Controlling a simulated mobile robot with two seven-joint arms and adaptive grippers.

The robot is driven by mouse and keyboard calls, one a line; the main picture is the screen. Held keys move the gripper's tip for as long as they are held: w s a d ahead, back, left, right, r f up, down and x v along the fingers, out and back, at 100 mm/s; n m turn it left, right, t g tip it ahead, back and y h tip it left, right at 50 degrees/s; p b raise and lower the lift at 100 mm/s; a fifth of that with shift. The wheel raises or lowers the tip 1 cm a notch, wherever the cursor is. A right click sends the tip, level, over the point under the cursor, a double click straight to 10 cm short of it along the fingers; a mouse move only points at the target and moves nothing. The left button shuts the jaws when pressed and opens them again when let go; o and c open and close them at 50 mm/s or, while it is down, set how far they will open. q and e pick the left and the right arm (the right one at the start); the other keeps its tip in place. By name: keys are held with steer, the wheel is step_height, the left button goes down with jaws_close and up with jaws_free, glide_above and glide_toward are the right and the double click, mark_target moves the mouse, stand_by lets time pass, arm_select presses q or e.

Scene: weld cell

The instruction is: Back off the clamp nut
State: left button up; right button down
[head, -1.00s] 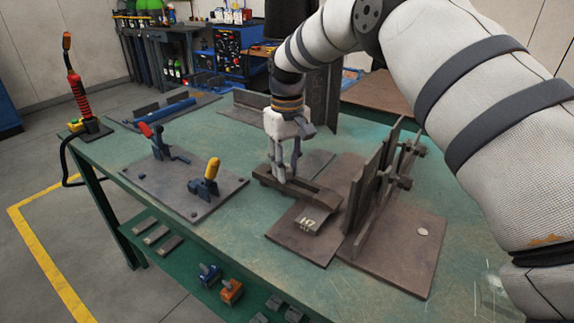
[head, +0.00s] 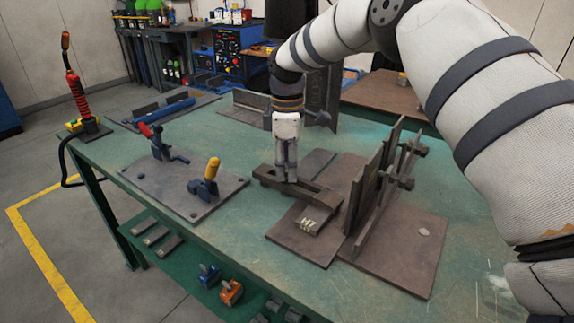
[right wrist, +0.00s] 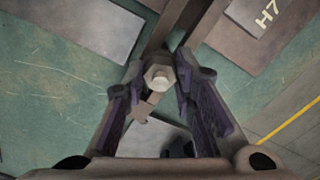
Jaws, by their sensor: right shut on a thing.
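The clamp nut (right wrist: 158,77) is a grey hex nut, seen end-on in the right wrist view. My right gripper (right wrist: 159,82) is shut on it, one finger on each side. In the head view my right gripper (head: 287,180) points straight down at the left end of the dark slotted clamp bar (head: 324,197); its fingers hide the nut there. The bar also shows in the right wrist view (right wrist: 165,28). My left gripper is not in view.
Upright plates with small clamps (head: 378,185) stand close to the right of the gripper. A grey plate (head: 170,188) with red- and yellow-handled toggle clamps lies to the left. A red torch-like tool (head: 78,95) stands at the bench's far left corner. The front bench strip is clear.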

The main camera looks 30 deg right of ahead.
steer(key=n, duration=0.4)
steer(key=shift+n, duration=2.6)
steer(key=c, duration=1.3)
jaws_free()
step_height(320, 180, up, 12)
